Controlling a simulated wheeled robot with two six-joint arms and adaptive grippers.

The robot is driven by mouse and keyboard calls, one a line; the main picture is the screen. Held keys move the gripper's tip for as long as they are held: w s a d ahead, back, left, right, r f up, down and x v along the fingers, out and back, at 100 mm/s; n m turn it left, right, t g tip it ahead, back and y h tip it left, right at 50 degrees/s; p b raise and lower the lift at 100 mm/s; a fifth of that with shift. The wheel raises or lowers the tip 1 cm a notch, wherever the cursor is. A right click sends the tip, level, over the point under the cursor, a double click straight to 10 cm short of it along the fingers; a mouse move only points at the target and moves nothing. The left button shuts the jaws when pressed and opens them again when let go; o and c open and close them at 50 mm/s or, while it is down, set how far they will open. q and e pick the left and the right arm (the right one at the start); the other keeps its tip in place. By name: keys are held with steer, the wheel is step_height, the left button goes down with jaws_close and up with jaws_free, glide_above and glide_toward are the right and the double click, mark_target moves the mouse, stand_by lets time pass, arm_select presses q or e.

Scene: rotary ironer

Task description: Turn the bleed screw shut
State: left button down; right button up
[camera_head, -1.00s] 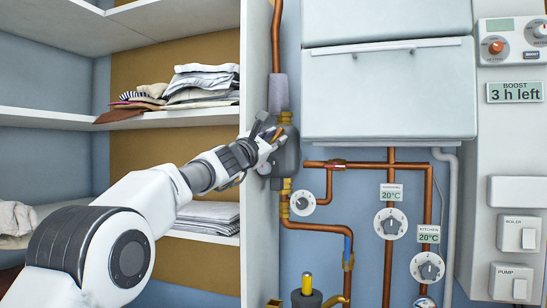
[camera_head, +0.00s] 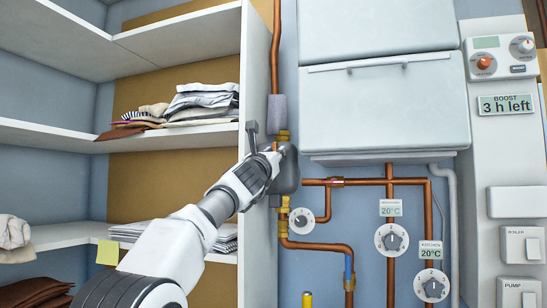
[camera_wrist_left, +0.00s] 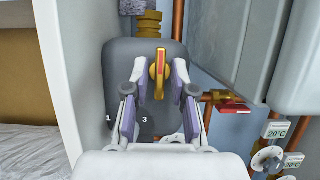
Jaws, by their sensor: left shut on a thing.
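A yellow lever with a red stripe stands upright on the front of a dark grey valve body (camera_head: 289,170). In the left wrist view the lever (camera_wrist_left: 160,66) lies between the two fingers of my left gripper (camera_wrist_left: 160,78), which is shut on it. The valve body (camera_wrist_left: 118,70) carries the marks 1 and 3. In the head view my left gripper (camera_head: 272,155) covers most of the lever. A yellow pin (camera_head: 307,299) shows at the bottom edge; I cannot tell whether it is the bleed screw. My right gripper is out of view.
A cupboard side panel (camera_head: 256,90) stands close left of the valve. Copper pipes (camera_head: 388,180) with numbered dials (camera_head: 391,240) run to its right, below a white cabinet (camera_head: 390,105). In the wrist view a red-handled tap (camera_wrist_left: 233,108) is right of the fingers.

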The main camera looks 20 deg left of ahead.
arm_select(q)
steer(key=shift+s+r, duration=0.1)
steer(key=shift+r, duration=0.05)
steer(key=c, duration=1.4)
jaws_free()
steer(key=shift+o, duration=0.8)
